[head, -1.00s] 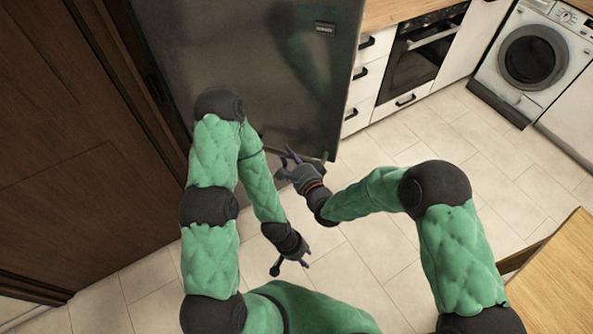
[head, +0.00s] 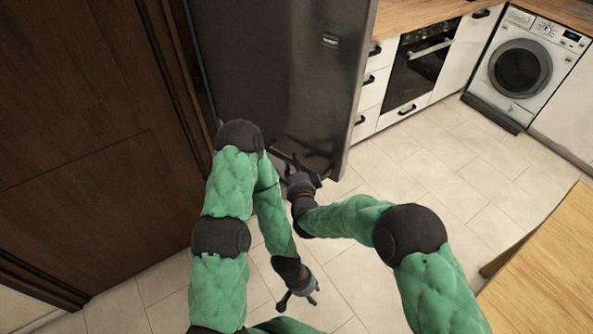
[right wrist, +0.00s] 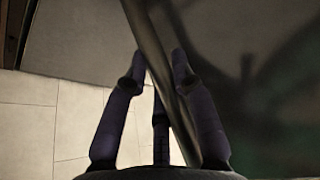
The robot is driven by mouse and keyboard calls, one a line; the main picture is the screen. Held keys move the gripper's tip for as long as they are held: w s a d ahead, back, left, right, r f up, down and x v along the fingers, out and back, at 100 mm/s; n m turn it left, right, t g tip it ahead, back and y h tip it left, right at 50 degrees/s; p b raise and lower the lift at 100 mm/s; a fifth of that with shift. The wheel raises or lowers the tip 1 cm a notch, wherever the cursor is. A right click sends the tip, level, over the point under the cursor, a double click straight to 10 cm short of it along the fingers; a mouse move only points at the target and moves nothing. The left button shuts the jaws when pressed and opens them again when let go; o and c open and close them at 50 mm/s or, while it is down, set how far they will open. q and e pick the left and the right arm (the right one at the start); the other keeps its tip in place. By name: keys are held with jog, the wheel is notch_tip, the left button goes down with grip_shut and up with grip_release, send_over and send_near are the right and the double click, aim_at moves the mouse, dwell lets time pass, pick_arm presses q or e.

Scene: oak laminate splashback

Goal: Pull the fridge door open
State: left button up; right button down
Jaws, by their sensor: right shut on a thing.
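The fridge door (head: 275,65) is a tall dark grey panel at the top middle of the head view. My right gripper (head: 294,167) is at its lower front. In the right wrist view, the right gripper's fingers (right wrist: 158,85) are shut around a long, slim bar, which looks like the door handle (right wrist: 150,40). The glossy door face (right wrist: 255,60) behind it carries a dark reflection or shadow. I cannot clearly tell whether the door stands ajar. My left gripper (head: 299,296) hangs low, away from the door, with its fingers spread and empty.
A dark wooden panel (head: 80,120) stands left of the fridge. White drawers (head: 368,100), an oven (head: 422,65) and a washing machine (head: 520,68) are on the right. A wooden tabletop (head: 545,270) is at the lower right. The tiled floor (head: 440,165) between is clear.

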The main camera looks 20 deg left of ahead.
jog(key=shift+s+a+f, duration=0.1)
jog(key=shift+s+f, duration=0.05)
jog(key=shift+s, duration=0.1)
jog(key=c, duration=1)
grip_release()
jog(key=shift+w, duration=0.1)
